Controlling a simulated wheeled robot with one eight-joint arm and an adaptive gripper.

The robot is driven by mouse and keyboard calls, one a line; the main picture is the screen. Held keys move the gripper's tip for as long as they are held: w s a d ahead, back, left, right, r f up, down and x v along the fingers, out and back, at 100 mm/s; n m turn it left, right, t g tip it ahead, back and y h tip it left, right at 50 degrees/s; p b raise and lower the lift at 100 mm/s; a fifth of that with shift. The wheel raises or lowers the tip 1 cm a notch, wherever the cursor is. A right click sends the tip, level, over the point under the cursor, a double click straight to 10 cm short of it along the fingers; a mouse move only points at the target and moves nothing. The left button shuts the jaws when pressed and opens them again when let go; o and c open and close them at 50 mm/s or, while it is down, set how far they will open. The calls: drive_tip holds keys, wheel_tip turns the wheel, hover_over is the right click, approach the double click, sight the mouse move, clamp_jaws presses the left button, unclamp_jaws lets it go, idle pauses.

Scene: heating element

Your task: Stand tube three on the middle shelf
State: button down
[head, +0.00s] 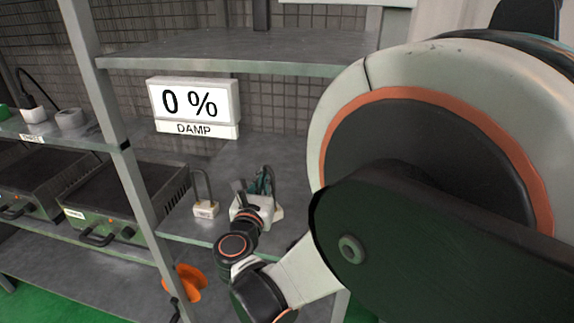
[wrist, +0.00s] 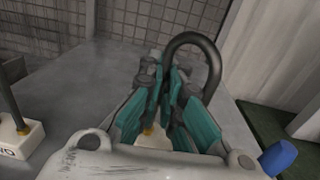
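My gripper (head: 262,182) is low over the middle shelf (head: 225,160), at the right end of the unit. In the wrist view its teal fingers (wrist: 168,80) are closed in around one leg of a dark hooked tube (wrist: 197,40). The tube stands upright, with its bend above the fingers. A bit of its pale base and brass fitting shows between the fingers (wrist: 152,135); the rest is hidden, and no number can be read. A second hooked tube (head: 204,207) on a white labelled base stands to the left on the same shelf; its base edge shows in the wrist view (wrist: 18,145).
A sign (head: 194,105) reading "0 % DAMP" is above the shelf at the back. A metal post (head: 120,150) separates the left bay, with its heater boxes (head: 125,195). A blue cylinder (wrist: 278,157) shows at right in the wrist view. An orange object (head: 185,283) sits lower down.

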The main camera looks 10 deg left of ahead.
wheel_tip(320, 180, down, 4)
drive_tip(key=shift+r+b, duration=0.2)
drive_tip(key=shift+b, duration=0.5)
drive_tip(key=shift+r, duration=0.1)
drive_tip(key=c, duration=2.3)
unclamp_jaws()
drive_tip(key=shift+f, duration=0.2)
drive_tip(key=o, duration=0.5)
drive_tip(key=shift+r, duration=0.1)
